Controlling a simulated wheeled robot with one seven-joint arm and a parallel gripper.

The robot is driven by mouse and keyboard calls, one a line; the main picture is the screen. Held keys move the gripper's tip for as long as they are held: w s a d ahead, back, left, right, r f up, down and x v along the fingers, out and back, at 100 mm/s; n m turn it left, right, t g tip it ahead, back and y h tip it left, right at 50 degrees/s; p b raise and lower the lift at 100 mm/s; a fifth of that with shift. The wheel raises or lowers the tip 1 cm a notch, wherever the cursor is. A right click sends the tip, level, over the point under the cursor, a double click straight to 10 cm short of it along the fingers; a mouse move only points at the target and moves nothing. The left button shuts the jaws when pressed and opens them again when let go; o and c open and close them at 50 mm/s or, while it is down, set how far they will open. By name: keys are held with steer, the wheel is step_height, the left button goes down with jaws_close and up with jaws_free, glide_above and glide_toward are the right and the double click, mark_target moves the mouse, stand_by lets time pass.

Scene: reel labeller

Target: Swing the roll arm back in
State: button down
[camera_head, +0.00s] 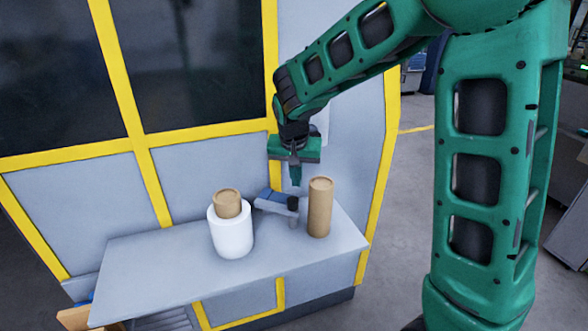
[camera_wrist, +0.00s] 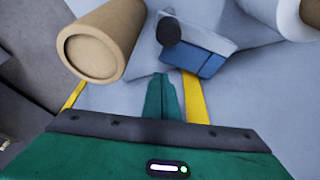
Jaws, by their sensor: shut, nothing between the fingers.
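The roll arm (camera_head: 273,206) is a short grey bar with a blue part and a dark round end, above the grey shelf between a white roll and a brown tube. In the wrist view its blue part (camera_wrist: 203,61) and dark end lie just beyond my fingertips. My gripper (camera_head: 296,182) points down with its fingers together and empty, close to the dark end. In the wrist view the closed fingers (camera_wrist: 162,78) show at the middle. I cannot tell whether they touch the arm.
A white roll (camera_head: 232,237) with a brown core (camera_head: 227,203) stands left of the roll arm. A brown tube (camera_head: 320,208) stands upright close on the right. The grey shelf (camera_head: 150,265) is clear at its left. The yellow-framed machine wall (camera_head: 205,175) rises behind.

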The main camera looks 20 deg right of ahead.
steer(key=shift+s+a+f, duration=0.1)
steer(key=shift+s+a, duration=0.35)
steer(key=shift+s, duration=0.45)
steer(key=shift+s+a+f, duration=0.1)
steer(key=shift+s+a, duration=0.35)
steer(key=shift+s, duration=0.4)
